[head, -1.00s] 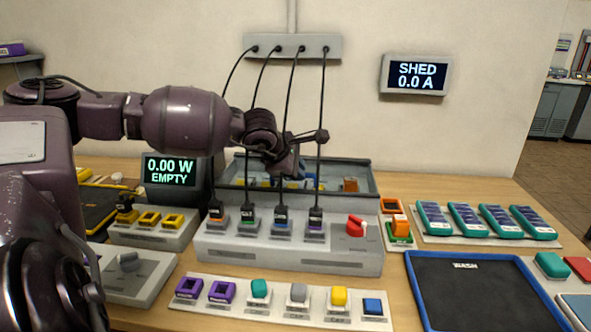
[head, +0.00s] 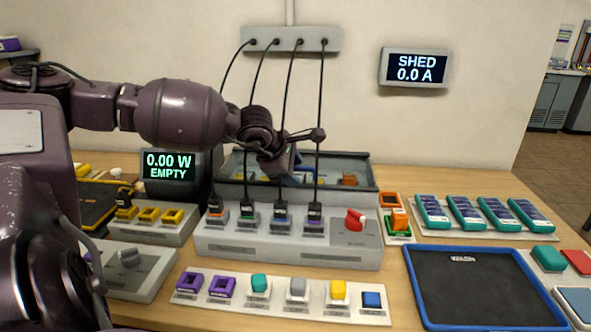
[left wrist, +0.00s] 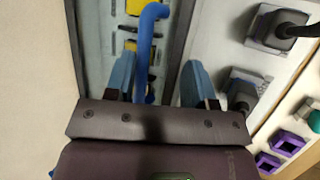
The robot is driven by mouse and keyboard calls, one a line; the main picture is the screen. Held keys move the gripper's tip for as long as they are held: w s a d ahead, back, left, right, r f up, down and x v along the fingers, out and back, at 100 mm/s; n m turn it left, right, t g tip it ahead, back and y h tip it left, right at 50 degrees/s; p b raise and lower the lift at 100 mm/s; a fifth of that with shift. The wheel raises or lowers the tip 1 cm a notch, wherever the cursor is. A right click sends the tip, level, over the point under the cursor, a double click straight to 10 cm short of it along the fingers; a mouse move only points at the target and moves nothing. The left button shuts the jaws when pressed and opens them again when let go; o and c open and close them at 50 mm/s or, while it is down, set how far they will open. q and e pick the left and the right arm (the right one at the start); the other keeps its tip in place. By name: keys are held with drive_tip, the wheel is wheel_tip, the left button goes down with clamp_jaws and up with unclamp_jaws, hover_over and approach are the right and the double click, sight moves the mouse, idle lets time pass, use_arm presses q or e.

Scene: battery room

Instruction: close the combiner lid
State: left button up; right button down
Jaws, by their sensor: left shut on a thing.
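A long grey box (head: 222,241), apparently the combiner, stands mid-table with several black-cabled plugs and a red rotary switch (head: 355,219) on top. Directly behind it is a grey-framed shallow tray or open lid (head: 373,181) with coloured pieces in it; I cannot tell which. My left gripper (head: 285,170) is over this frame, behind the plugs, its fingertips mostly hidden. In the left wrist view my left gripper (left wrist: 158,88) has a bent blue rod (left wrist: 145,45) between its fingers, and it appears shut on it. My right gripper is not in view.
Cables hang from a wall strip (head: 292,39) close beside my left gripper. A display (head: 168,168) reading 0.00 W EMPTY stands left. A row of coloured blocks (head: 298,290) lies in front. A blue-rimmed tray (head: 412,290) and teal packs (head: 466,212) lie right.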

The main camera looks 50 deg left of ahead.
use_arm(q)
drive_tip(key=p+v, duration=0.2)
drive_tip(key=v, duration=0.5)
drive_tip(key=shift+s+d+r, duration=0.1)
drive_tip(key=shift+s+d, duration=0.05)
drive_tip(key=shift+c, duration=0.5)
drive_tip(key=shift+p+v, duration=0.8)
drive_tip(key=shift+v, duration=0.25)
